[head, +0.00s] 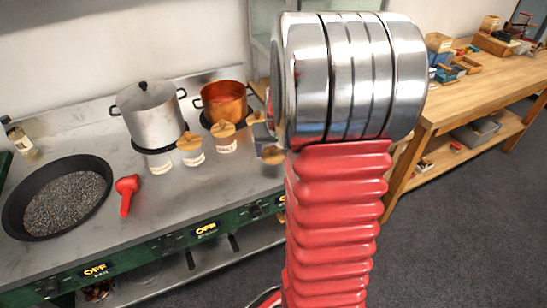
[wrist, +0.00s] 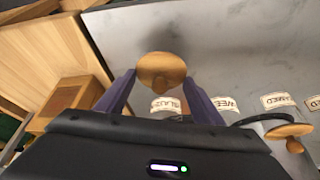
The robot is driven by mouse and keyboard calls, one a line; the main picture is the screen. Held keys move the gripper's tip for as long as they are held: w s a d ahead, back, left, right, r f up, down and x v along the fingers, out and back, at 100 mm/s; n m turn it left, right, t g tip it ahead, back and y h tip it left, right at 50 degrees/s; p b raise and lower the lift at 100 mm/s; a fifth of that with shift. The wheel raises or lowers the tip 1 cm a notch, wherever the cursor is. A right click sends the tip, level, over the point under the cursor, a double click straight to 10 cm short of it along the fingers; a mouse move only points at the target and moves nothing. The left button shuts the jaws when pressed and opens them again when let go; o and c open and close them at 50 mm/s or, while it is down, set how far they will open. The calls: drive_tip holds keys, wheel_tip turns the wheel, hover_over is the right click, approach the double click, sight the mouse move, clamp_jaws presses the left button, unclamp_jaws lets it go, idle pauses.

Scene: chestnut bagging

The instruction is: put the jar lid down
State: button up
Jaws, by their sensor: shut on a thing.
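My gripper (wrist: 160,82) is shut on a round wooden jar lid (wrist: 162,68), which sits between its two fingertips in the wrist view, knob showing. The lid appears above the grey counter; the gap below it is hard to judge. In the head view my silver wrist and red arm hide most of the gripper. Small jars with wooden lids and pale labels stand on the counter, two of them clear in the head view, a left jar (head: 194,157) and a right jar (head: 226,144). Another wooden lid (wrist: 288,131) shows at the lower right of the wrist view.
A large steel pot (head: 150,113) and a copper pot (head: 223,101) stand behind the jars. A dark pan (head: 12,214) of small dark pieces and a red tool (head: 126,194) lie left. A wooden workbench (head: 455,103) stands right.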

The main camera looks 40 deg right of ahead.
sight(274, 155)
drive_tip(key=shift+f, duration=0.15)
drive_tip(key=shift+f, duration=1.75)
drive_tip(key=o, duration=1)
drive_tip(key=shift+r, duration=0.1)
drive_tip(key=shift+v, duration=5.95)
drive_tip(key=shift+s, duration=0.1)
